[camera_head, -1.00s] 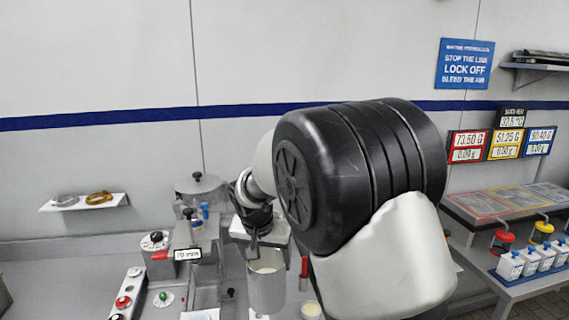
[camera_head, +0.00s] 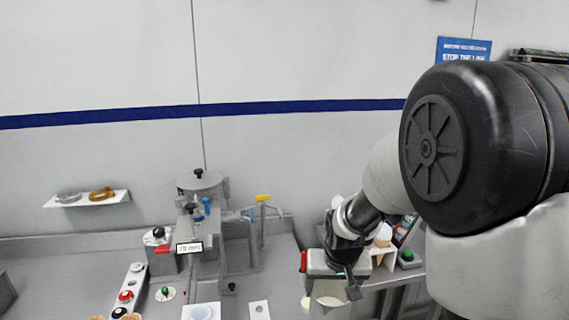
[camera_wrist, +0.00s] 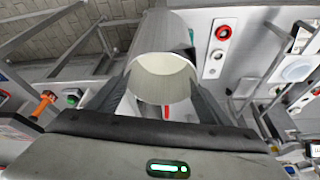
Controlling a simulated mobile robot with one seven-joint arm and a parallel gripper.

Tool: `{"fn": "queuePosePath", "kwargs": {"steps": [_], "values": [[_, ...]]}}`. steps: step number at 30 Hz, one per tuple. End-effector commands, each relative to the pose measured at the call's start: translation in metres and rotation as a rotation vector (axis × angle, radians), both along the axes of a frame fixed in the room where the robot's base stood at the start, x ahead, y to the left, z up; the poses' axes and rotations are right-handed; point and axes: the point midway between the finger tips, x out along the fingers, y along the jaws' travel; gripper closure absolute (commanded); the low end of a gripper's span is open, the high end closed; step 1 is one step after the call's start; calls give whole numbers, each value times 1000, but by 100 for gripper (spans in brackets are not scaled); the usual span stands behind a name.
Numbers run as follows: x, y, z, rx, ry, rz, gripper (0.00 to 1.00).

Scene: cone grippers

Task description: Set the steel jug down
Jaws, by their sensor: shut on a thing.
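The steel jug (camera_wrist: 163,66) is a plain grey cylinder with a pale inside. In the wrist view it sits between the two fingers of my gripper (camera_wrist: 165,100), which is shut on it. In the head view my gripper (camera_head: 335,278) is low, right of the middle.
A grey machine with a "70 mm" label (camera_head: 189,247) stands left of my gripper. A control strip with coloured buttons (camera_head: 127,293) lies farther left. A white plate with a round hole (camera_head: 259,310) is on the bench. A green button box (camera_head: 408,259) stands to the right.

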Motion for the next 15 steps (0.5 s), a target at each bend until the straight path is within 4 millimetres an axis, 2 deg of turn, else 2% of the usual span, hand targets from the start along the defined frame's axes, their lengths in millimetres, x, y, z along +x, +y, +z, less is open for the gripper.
{"fn": "queuePosePath", "kwargs": {"steps": [1,3,6,12,15], "values": [[-6,-11,0,-1,-9,3,90],[-13,-21,-3,-7,-15,17,90],[-24,-28,-12,-12,-16,25,90],[-55,-29,-50,-14,-14,31,90],[-64,-29,-59,-15,-17,32,90]]}}
